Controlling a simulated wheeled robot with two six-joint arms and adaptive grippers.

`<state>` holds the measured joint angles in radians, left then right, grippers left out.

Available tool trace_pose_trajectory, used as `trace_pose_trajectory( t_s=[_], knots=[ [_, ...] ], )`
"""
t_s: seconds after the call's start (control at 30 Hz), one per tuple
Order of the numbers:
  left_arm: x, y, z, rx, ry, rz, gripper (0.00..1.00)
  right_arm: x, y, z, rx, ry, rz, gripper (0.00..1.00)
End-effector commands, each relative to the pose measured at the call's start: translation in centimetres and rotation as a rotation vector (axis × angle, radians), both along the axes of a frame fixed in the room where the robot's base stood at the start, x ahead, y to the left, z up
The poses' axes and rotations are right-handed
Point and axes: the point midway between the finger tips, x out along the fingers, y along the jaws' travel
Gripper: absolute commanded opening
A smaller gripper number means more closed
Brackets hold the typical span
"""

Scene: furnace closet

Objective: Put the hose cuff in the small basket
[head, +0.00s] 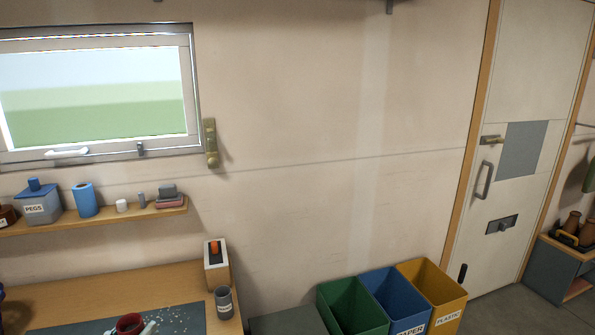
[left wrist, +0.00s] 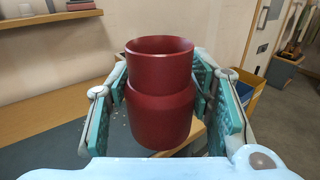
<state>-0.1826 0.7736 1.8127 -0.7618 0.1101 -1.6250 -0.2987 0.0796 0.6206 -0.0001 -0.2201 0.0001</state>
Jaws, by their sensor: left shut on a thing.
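The hose cuff (left wrist: 160,98) is a dark red, stepped tube, open at the top, narrower above and wider below. It stands upright in the left wrist view between the teal pads of my left gripper (left wrist: 160,88), which is shut on it. In the head view the red cuff (head: 130,323) shows at the bottom edge, over the dark mat, with a pale finger beside it. Whether its base touches the mat cannot be told. I cannot make out a small basket in either view. My right gripper is not in view.
A wooden bench (head: 160,286) carries a dark mat (head: 185,318) with pale specks, a grey cup (head: 224,303) and a box with an orange top piece (head: 216,265). A shelf (head: 100,216) hangs above. Green (head: 350,308), blue (head: 393,300) and yellow (head: 432,292) bins stand right.

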Motion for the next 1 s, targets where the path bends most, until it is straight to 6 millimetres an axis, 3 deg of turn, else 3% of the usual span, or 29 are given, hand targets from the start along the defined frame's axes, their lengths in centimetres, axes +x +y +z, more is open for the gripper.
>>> trace_pose_trajectory(
  t_s=[0.3, 0.6, 0.67, 1.0],
  knots=[
    [-7.2, -9.2, 2.9, -0.002, -0.002, -0.382, 0.08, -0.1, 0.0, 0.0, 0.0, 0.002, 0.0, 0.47],
    [-11.8, -15.1, 4.9, -0.005, -0.006, -0.631, 0.08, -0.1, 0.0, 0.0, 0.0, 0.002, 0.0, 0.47],
    [-12.6, -16.0, 5.1, -0.004, -0.004, -0.67, 0.08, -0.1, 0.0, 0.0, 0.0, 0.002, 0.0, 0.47],
    [-12.6, -16.1, 0.8, -0.004, -0.002, -0.674, 0.08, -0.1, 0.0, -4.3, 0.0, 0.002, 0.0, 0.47]
  ],
)
